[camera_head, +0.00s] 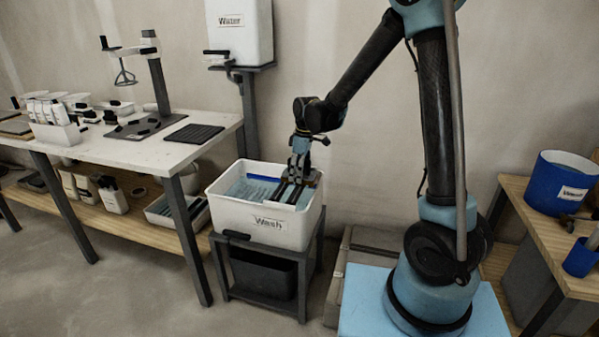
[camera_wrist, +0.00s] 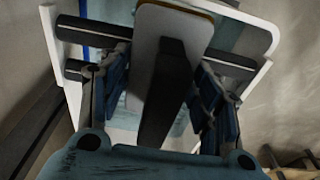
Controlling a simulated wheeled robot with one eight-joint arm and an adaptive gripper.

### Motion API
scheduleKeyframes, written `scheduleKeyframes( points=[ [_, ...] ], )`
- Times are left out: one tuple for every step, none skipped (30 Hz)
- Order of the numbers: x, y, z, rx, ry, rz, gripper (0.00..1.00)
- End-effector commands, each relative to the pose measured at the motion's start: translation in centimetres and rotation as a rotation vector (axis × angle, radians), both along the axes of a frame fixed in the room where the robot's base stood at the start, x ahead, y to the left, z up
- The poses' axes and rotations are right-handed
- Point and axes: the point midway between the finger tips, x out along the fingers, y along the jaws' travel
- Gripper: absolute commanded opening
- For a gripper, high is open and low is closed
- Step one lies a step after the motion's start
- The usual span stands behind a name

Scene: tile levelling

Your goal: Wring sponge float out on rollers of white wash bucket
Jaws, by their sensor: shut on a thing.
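The white wash bucket (camera_head: 262,226), labelled "Wash", stands on a dark stand, with bluish water (camera_head: 247,190) inside. My gripper (camera_head: 291,190) reaches down into its right part. In the wrist view my gripper (camera_wrist: 165,85) is shut on the dark handle (camera_wrist: 166,95) of the sponge float. The float's grey plate (camera_wrist: 150,45) shows with a thin orange sponge edge at the top. Dark rollers (camera_wrist: 95,29) run across the bucket and pass behind the float. Whether the sponge touches them is hidden.
A dark bin (camera_head: 262,273) sits under the bucket on the stand. A white workbench (camera_head: 135,150) with tools is at left. A wooden bench with a blue bucket (camera_head: 562,185) is at right.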

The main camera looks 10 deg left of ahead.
Motion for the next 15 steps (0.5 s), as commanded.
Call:
scheduleKeyframes(
  points=[
    [0.02, -0.01, -0.09, 0.000, 0.000, 0.000, 0.27],
    [0.03, -0.02, -0.13, 0.000, 0.000, 0.000, 0.27],
    [0.04, -0.02, -0.19, 0.000, 0.000, 0.000, 0.27],
    [0.04, -0.01, -0.24, 0.000, 0.000, -0.001, 0.27],
    [0.05, -0.02, -0.29, 0.000, 0.000, -0.001, 0.27],
    [0.06, -0.02, -0.35, 0.000, 0.000, -0.001, 0.27],
    [0.06, -0.03, -0.40, 0.000, 0.000, -0.001, 0.27],
    [0.06, -0.02, -0.45, 0.000, 0.000, -0.001, 0.27],
    [0.07, -0.02, -0.51, 0.000, 0.000, -0.001, 0.27],
    [0.07, -0.03, -0.56, 0.000, 0.000, -0.001, 0.27],
    [0.07, -0.03, -0.61, 0.000, 0.000, -0.001, 0.27],
    [0.07, -0.03, -0.62, 0.000, 0.000, -0.001, 0.28],
    [0.07, -0.03, -0.61, 0.000, 0.000, -0.001, 0.27],
    [0.07, -0.04, -0.61, 0.000, 0.000, -0.001, 0.27],
    [0.07, -0.04, -0.61, 0.000, 0.000, -0.001, 0.27]
  ],
)
